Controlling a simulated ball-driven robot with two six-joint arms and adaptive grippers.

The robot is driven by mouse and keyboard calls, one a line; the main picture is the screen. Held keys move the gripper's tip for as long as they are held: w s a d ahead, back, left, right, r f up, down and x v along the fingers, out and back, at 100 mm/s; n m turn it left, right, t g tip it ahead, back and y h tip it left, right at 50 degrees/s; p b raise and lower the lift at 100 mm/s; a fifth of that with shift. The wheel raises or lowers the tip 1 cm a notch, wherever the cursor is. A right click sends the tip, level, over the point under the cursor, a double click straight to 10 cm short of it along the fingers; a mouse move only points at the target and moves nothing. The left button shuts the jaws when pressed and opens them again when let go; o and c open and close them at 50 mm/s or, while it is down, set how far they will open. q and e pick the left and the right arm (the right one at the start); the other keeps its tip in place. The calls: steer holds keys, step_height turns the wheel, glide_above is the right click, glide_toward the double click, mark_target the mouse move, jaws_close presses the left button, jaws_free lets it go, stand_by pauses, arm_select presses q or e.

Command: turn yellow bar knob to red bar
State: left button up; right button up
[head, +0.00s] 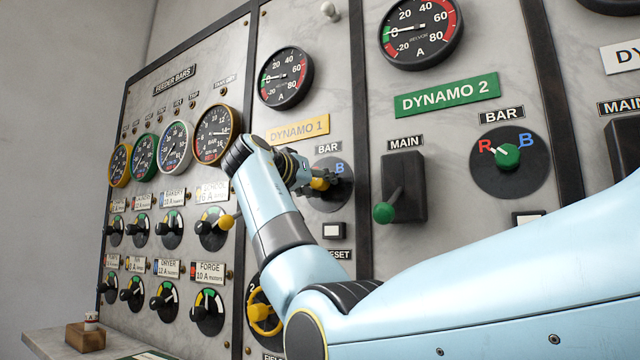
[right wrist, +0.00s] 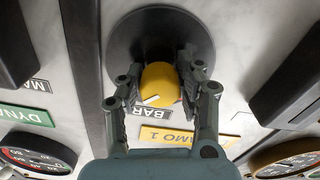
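The yellow bar knob (right wrist: 160,84) sits on a dark round plate (right wrist: 140,32) under the DYNAMO 1 label. It also shows partly in the head view (head: 320,184), behind my right gripper. My right gripper (head: 303,178) is at the knob, and in the right wrist view (right wrist: 162,75) its two fingers lie on either side, seemingly touching it. The right wrist view is upside down. There the knob's white mark points down and left, which is up and right on the panel, toward the blue B. The red R is hidden in the head view. My left gripper is not in view.
To the right are the dark MAIN switch with a green-tipped lever (head: 384,212) and the green bar knob (head: 507,156) of DYNAMO 2. A yellow handwheel (head: 262,318) is below. Feeder gauges and black knobs fill the left panel. A small ledge (head: 55,342) is at lower left.

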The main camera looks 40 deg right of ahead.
steer(key=c, duration=0.6)
steer(key=shift+r+n+p, duration=0.15)
steer(key=shift+n+p, duration=0.35)
steer(key=shift+p, duration=0.25)
steer(key=n+p, duration=1.4)
steer(key=p, duration=0.1)
steer(key=shift+r, duration=0.15)
steer(key=shift+f+n+p, duration=0.2)
steer(key=shift+n+p, duration=1.25)
steer(key=shift+n, duration=0.05)
steer(key=o, duration=1.2)
steer(key=shift+c, duration=0.2)
